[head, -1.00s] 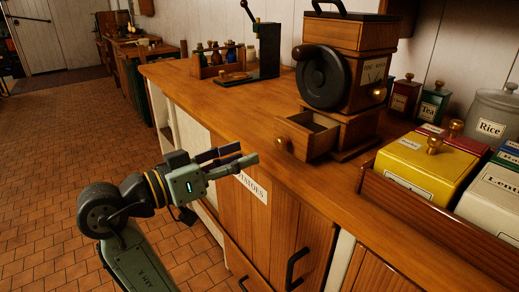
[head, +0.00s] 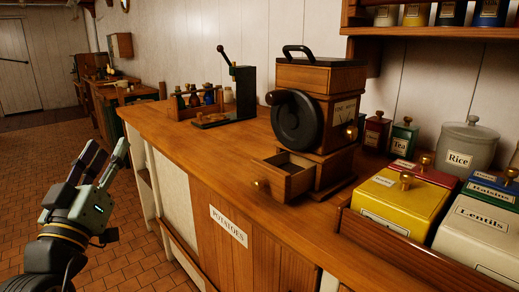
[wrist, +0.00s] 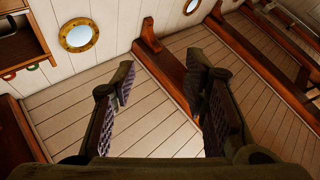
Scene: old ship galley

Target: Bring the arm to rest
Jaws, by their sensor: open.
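My gripper (head: 106,168) is at the lower left in the head view, raised over the tiled floor and to the left of the wooden counter (head: 185,148). Its fingers point up and are apart, with nothing between them. In the wrist view the two open fingers (wrist: 160,90) stand against a planked white surface with wooden beams. The gripper touches nothing that I can see. Most of my arm is cut off by the lower left edge of the head view.
A coffee grinder (head: 318,75) with its small drawer (head: 285,178) pulled out stands on the counter. Canisters, including a yellow one (head: 397,197), stand at the right. A bottle rack (head: 190,108) sits further back. The tiled floor (head: 30,165) at left is clear.

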